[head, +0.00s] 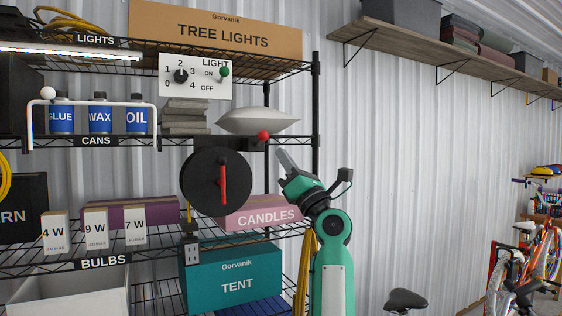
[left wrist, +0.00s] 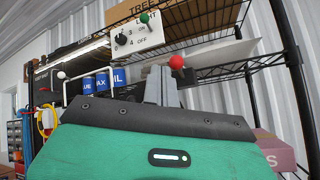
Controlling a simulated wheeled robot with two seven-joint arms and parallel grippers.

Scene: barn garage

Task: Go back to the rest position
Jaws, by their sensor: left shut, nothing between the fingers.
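My left gripper (head: 283,158) is shut and empty, raised in front of the shelving at the right end of the middle shelf. Its fingers point up and to the left, just below and right of a red ball knob (head: 263,135). In the left wrist view the shut fingers (left wrist: 161,85) stand up in the middle, with the red knob (left wrist: 176,62) beside their tips. I cannot tell whether they touch it. My right gripper is not in view.
A black wire shelf rack (head: 316,110) holds a dial panel (head: 195,77), a black disc with a red handle (head: 222,184), a candles box (head: 260,214) and a tent box (head: 232,277). Bicycles (head: 540,255) stand at the right. The wall area right of my arm is open.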

